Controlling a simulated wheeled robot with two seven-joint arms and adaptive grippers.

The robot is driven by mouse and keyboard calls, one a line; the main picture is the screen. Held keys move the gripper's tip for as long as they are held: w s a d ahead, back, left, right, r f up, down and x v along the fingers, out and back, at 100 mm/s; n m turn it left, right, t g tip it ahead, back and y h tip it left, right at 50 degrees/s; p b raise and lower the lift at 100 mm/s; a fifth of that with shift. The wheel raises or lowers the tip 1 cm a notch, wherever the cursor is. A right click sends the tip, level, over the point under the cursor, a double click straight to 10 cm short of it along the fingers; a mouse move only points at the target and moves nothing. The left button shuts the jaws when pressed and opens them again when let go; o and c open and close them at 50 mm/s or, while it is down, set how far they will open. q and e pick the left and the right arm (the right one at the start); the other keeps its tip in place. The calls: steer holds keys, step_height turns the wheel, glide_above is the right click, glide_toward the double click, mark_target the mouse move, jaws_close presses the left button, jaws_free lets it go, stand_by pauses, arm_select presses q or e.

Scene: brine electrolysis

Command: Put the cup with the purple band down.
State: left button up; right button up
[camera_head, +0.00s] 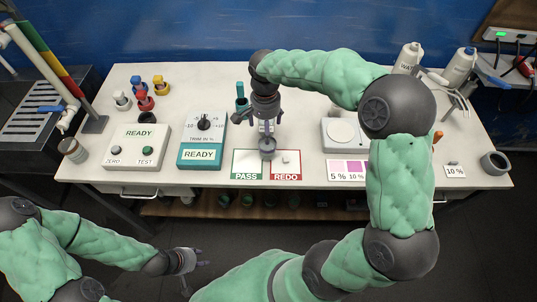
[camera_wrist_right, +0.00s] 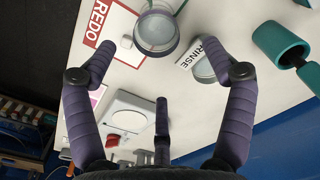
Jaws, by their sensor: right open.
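The cup with the purple band (camera_wrist_right: 156,32) stands on the bench beside the white piece on the REDO field in the right wrist view. In the head view the cup (camera_head: 268,149) is at the border of the PASS and REDO fields, just in front of my right gripper (camera_head: 267,120). In the wrist view the right gripper (camera_wrist_right: 172,62) has its fingers spread with nothing between them, and the cup is beyond the fingertips. My left gripper (camera_head: 191,269) is open and empty, in front of the bench.
The teal READY box (camera_head: 200,154) is left of the PASS/REDO card (camera_head: 246,170). A white device with a round plate (camera_head: 342,134) is to the right. A teal holder (camera_head: 242,102) stands behind.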

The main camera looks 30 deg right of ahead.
mark_target(267, 153)
step_height(267, 153, down, 5)
steer(key=shift+r+b, duration=0.2)
steer(key=shift+b, duration=0.35)
steer(key=shift+s+d+f+b, duration=0.15)
steer(key=shift+f+b, duration=0.3)
steer(key=shift+f, duration=0.9)
steer(key=shift+s+a+f+b, duration=0.1)
steer(key=shift+f+b, duration=0.35)
steer(key=shift+f, duration=0.85)
steer(key=shift+r, duration=0.1)
steer(key=c, duration=1.5)
